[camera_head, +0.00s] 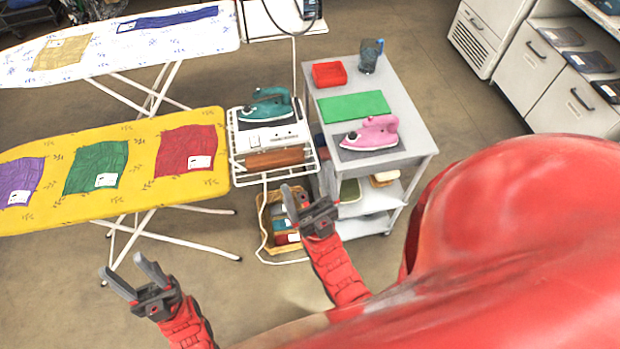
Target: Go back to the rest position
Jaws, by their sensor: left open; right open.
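My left gripper (136,276) is at the lower left, open and empty, in front of the yellow ironing board and over the floor. My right gripper (295,202) is open and empty, right of the left one. It appears in front of the grey cart's left side and the basket on the floor. Neither gripper appears to touch anything, though exact clearance cannot be told.
A yellow ironing board (117,193) with folded cloths stands left, a white one (100,62) behind it. A teal iron (266,104) sits on a station. A basket (268,240) is on the floor.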

